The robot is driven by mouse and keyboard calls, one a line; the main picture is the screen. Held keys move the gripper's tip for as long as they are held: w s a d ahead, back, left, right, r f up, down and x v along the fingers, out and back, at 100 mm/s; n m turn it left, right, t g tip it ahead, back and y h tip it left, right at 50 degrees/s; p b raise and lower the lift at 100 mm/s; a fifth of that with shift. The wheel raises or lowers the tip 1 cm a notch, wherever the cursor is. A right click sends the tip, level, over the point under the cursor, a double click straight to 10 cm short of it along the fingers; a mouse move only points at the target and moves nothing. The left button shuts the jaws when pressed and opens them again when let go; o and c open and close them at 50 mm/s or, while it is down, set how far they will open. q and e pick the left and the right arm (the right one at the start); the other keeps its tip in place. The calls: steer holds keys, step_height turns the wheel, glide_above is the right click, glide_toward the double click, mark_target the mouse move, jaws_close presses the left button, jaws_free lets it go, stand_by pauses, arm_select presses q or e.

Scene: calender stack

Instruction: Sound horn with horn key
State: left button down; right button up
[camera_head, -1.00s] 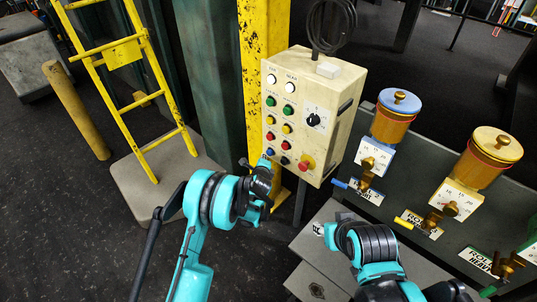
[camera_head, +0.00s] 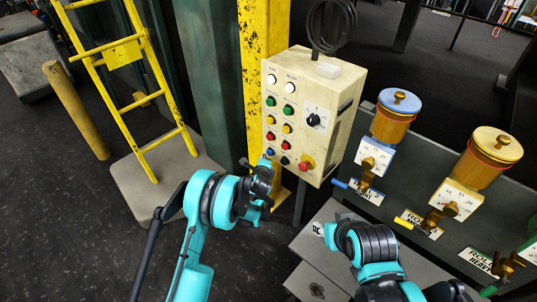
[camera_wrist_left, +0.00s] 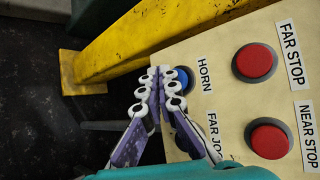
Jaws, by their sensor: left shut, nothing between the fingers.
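The horn key is a blue button (camera_wrist_left: 182,80) beside the HORN label in the left wrist view; it also shows low in the left column of the cream control box (camera_head: 333,125) in the head view. My left gripper (camera_wrist_left: 160,72) is shut and empty. Its fingertips lie over the left edge of the blue button in the wrist view and hide part of it. I cannot tell whether they touch it. In the head view the left gripper (camera_head: 267,161) is at the lower left of the box face, partly hidden by its own wrist. My right arm is below the box; its fingers cannot be made out.
Red FAR STOP (camera_wrist_left: 255,62) and NEAR STOP (camera_wrist_left: 270,139) buttons sit right of the horn key. A yellow post (camera_head: 264,70) stands behind the box. A yellow ladder (camera_head: 130,75) is at left. Blue-topped (camera_head: 392,118) and yellow-topped (camera_head: 485,160) canisters stand right.

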arm_select(q)
steer(key=shift+w+d, duration=0.25)
steer(key=shift+w+d, duration=0.35)
steer(key=shift+d, duration=0.05)
stand_by(0.8)
steer(key=shift+a, duration=0.1)
steer(key=shift+s+a, duration=0.6)
steer(key=shift+s, duration=0.1)
steer(key=shift+s+a, duration=1.75)
steer(key=shift+r, duration=0.15)
